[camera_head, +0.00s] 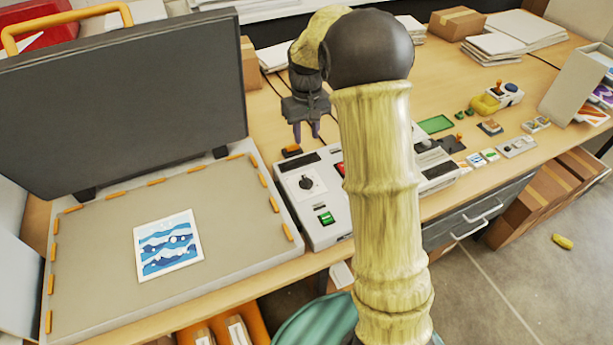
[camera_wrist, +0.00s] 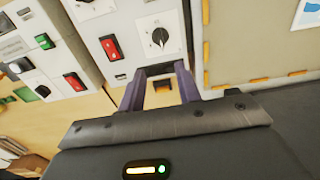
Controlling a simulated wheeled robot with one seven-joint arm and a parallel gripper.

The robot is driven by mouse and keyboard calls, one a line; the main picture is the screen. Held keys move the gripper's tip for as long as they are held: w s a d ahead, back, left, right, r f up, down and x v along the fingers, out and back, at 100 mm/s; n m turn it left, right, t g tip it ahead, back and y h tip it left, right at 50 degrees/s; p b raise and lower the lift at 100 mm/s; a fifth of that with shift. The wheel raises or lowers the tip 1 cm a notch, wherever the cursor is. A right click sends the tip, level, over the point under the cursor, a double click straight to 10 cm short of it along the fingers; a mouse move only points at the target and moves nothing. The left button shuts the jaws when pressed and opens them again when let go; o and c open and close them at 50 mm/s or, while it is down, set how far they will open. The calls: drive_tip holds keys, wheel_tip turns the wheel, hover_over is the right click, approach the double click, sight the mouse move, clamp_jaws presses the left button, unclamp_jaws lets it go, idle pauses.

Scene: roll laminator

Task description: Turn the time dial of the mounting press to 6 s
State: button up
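The time dial (camera_head: 306,184) is a black knob on a white plate on the pale control box (camera_head: 327,227) beside the mounting press. In the wrist view the dial (camera_wrist: 159,38) shows beyond my fingertips, with a pale pointer line; I cannot read its setting. The press (camera_head: 75,312) has its dark lid (camera_head: 120,105) raised and a blue wave print (camera_head: 168,244) on its bed. My gripper (camera_head: 306,133) is above the far end of the box, apart from the dial. In the wrist view its purple fingers (camera_wrist: 160,72) are apart with nothing held.
A green switch (camera_head: 326,218) sits near the dial. A red switch (camera_wrist: 111,47) shows beside it in the wrist view. A second machine (camera_head: 434,168) stands to the right. A small orange-and-black item (camera_head: 291,150) lies behind the box. Small items and paper stacks (camera_head: 490,47) occupy the right bench.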

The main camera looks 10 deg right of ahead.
sight(307, 180)
drive_tip(key=shift+f, duration=0.15)
wheel_tip(307, 180, down, 17)
drive_tip(key=p, duration=0.4)
drive_tip(key=shift+f, duration=0.1)
drive_tip(key=shift+c, duration=0.4)
clamp_jaws()
